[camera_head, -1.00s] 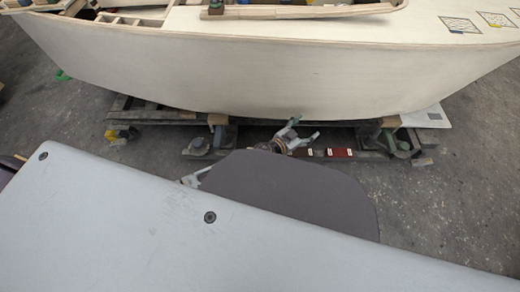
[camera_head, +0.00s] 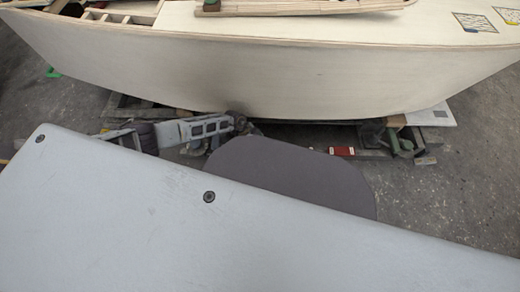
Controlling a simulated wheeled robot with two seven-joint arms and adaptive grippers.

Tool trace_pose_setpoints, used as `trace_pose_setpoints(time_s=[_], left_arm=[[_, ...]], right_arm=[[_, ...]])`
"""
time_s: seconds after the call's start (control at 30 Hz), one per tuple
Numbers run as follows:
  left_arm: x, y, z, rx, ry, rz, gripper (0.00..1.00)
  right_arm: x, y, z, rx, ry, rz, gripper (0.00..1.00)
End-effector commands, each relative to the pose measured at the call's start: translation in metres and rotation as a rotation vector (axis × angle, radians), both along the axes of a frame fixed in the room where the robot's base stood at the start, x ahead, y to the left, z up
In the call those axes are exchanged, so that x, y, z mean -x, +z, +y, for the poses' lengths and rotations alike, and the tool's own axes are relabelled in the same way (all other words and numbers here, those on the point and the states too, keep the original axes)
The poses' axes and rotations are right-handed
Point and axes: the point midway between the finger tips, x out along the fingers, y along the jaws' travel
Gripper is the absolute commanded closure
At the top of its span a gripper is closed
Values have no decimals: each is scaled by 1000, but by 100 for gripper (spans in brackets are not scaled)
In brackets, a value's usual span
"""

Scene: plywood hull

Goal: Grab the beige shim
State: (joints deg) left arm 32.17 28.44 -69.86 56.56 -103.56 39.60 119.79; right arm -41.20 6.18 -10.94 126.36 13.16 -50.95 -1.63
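I cannot make out a beige shim for certain. A small tan wooden block (camera_head: 397,121) sits under the right part of the plywood hull (camera_head: 300,80), but I cannot tell whether it is the shim. My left arm comes in from the left, low in front of the hull. Its gripper end (camera_head: 241,125) is dark and small beside the hull's lower edge, and its fingertips are not clear. I see nothing held in it. My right gripper is not in view.
Dark support beams with clamps (camera_head: 400,142) run under the hull. A red block (camera_head: 342,151) lies on the beam. A pale sheet (camera_head: 432,116) lies at the right. The floor (camera_head: 450,195) is open at the right. My own body hides the lower part of the view.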

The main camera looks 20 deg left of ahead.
Motion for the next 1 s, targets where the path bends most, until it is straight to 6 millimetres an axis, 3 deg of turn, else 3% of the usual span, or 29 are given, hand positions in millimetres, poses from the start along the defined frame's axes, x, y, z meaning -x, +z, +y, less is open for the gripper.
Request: trace_pose_setpoints(time_s=[0.13,0.53,1.0], left_arm=[[0,-2,10,-27,2,13,26],[0,-5,8,-24,2,12,26],[-2,-24,2,-24,2,12,26]], right_arm=[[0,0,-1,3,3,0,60],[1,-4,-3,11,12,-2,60],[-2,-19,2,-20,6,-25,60]])
